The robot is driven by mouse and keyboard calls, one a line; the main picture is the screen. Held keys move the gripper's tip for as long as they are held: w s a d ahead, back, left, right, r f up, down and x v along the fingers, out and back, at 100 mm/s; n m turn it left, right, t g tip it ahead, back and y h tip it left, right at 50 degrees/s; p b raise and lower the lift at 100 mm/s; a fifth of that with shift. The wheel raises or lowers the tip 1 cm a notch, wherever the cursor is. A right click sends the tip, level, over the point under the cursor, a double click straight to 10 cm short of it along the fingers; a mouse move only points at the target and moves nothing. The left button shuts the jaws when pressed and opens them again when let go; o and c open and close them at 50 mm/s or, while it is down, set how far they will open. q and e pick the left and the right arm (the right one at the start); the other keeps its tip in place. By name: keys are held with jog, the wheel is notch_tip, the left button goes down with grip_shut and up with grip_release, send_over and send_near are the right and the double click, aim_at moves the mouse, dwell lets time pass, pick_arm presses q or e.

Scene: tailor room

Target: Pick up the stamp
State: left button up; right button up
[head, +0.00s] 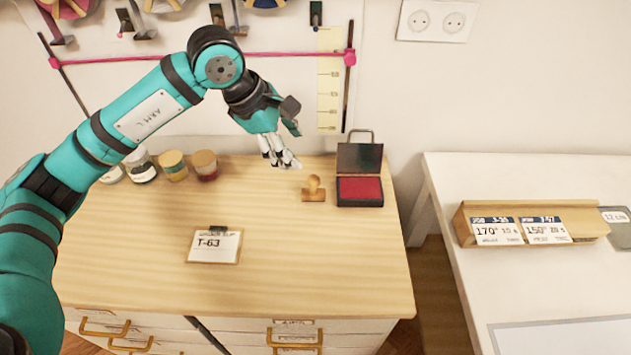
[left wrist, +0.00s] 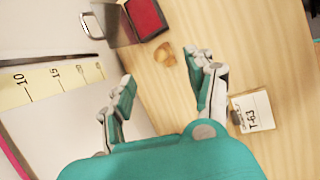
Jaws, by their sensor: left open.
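The stamp (head: 314,188) is a small wooden piece with a round knob, standing on the wooden cabinet top just left of the ink pad. In the left wrist view the stamp (left wrist: 166,54) lies ahead of the fingers, seen from above. My left gripper (head: 283,160) is above the back of the cabinet top, to the left of the stamp and higher than it. In the left wrist view my left gripper (left wrist: 160,68) has its two fingers spread wide, with nothing between them. My right gripper is not in view.
The open ink pad (head: 359,190) with raised lid stands right of the stamp. Several small jars (head: 174,166) stand at the back left. A T-63 card (head: 214,246) lies in the middle. A pink-ended rod (head: 200,57) runs along the wall. The cabinet's front right is clear.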

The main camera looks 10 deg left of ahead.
aim_at(311, 179)
pick_arm(q)
jog(key=shift+y, duration=0.3)
jog(key=p+x, duration=0.1)
jog(key=x, duration=0.2)
jog(key=p+x, duration=0.1)
jog(key=x, duration=0.3)
jog(key=a+p+x, duration=0.1)
jog(key=x, duration=0.3)
jog(key=shift+w+f, duration=0.25)
jog(key=shift+w, duration=0.05)
jog(key=shift+w+d+f+p, duration=0.1)
jog(key=shift+w+f+p, duration=0.1)
jog(key=shift+f+p, duration=0.35)
jog(key=p+x, duration=0.1)
jog(key=x, duration=0.2)
jog(key=shift+w+f+p, duration=0.2)
jog(key=shift+p, duration=0.1)
jog(key=shift+w+d+f, duration=0.1)
jog(key=shift+w+f, duration=0.05)
jog(key=shift+f, duration=0.2)
jog(key=shift+c, duration=0.2)
grip_shut()
